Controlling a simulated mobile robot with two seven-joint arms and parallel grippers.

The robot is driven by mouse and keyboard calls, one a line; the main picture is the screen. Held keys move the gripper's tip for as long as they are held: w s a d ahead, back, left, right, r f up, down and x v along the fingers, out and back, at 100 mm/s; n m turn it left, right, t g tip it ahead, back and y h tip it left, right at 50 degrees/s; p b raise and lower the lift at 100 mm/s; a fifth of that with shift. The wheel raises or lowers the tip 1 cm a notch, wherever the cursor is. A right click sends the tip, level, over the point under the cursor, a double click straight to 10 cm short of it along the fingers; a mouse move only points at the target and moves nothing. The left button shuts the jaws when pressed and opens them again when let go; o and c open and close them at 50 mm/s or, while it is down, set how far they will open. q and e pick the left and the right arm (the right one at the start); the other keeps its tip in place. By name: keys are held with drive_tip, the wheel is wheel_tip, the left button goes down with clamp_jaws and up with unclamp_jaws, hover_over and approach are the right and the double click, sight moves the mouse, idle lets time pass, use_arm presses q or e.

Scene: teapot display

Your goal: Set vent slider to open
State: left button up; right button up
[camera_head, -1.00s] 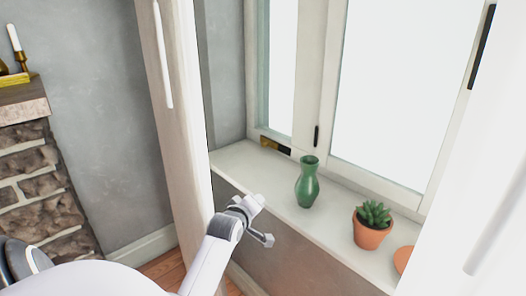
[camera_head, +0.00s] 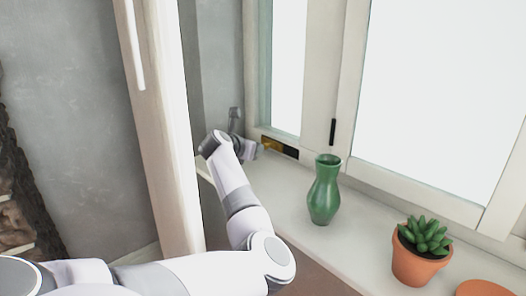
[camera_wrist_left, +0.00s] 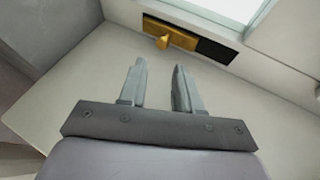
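The vent slider is a brass plate with a small knob, set low in the window frame beside a dark slot. In the head view the brass slider (camera_head: 270,146) is at the left end, with the dark slot (camera_head: 291,152) to its right. The left wrist view shows the slider (camera_wrist_left: 180,36) and slot (camera_wrist_left: 216,51) at the top. My left gripper (camera_head: 258,149) is just in front of the slider, partly hidden by its own wrist. In the wrist view its fingers (camera_wrist_left: 160,66) are apart and empty, with the knob beyond their tips. My right gripper is out of view.
A green vase (camera_head: 324,190) stands on the white windowsill (camera_head: 293,204), right of my left arm. A potted succulent (camera_head: 420,252) and an orange dish (camera_head: 485,287) are farther right. A pale upright panel (camera_head: 160,120) stands left of the arm.

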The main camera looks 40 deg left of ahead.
sight(269, 145)
use_arm(q)
drive_tip(key=shift+w+n, duration=0.4)
drive_tip(key=shift+w, duration=0.05)
drive_tip(key=shift+x, duration=0.8)
drive_tip(key=shift+b+x, duration=0.85)
drive_tip(key=shift+x, duration=1.8)
drive_tip(key=shift+r, duration=0.1)
clamp_jaws()
